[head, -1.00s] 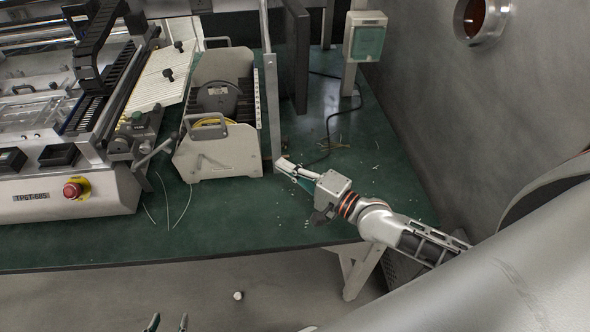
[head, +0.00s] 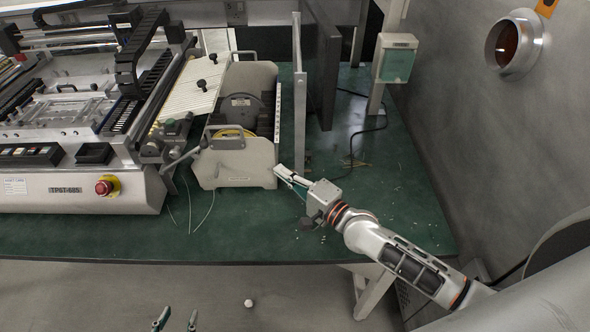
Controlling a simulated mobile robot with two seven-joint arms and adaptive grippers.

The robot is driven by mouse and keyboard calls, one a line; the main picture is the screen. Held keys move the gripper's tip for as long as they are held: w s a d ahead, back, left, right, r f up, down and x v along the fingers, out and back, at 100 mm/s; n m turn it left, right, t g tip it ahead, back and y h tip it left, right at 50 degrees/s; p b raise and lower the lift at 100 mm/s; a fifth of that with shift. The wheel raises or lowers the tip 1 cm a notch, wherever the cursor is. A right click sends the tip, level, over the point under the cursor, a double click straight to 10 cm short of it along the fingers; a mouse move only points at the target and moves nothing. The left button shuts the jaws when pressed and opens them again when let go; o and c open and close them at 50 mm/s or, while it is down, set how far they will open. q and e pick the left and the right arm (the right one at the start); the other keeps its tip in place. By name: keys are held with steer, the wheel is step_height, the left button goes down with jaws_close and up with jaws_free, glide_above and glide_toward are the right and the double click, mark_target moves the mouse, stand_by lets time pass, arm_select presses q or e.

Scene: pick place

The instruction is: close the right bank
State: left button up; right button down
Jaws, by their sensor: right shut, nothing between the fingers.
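The likely right bank is a cream-sided unit (head: 233,165) with a dark reel (head: 241,107) and grey handles, on the green table just right of the large machine (head: 82,190). A narrow gap separates the unit's front panel from the machine. In the head view my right gripper (head: 280,172) is shut and empty, its fingertips at the right edge of that front panel. They look touching or nearly so; I cannot tell which. My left gripper (head: 174,322) shows only as two separated fingertips at the bottom edge, away from the table.
An upright metal post (head: 299,100) and a dark panel (head: 322,65) stand right of the unit. A grey-green box (head: 396,60) is on a post behind. A red stop button (head: 107,186) is on the machine. The green table (head: 120,240) is mostly clear in front.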

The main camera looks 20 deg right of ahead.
mark_target(262, 168)
steer(key=a, duration=0.2)
steer(key=w+a, duration=0.1)
steer(key=a, duration=0.1)
steer(key=shift+r+p, duration=0.1)
steer(key=shift+p, duration=0.3)
arm_select(q)
steer(key=shift+r, duration=0.75)
steer(key=shift+f, duration=0.15)
arm_select(e)
steer(key=shift+d, duration=0.1)
arm_select(q)
steer(key=shift+s, duration=0.1)
arm_select(e)
steer(key=shift+s, duration=0.1)
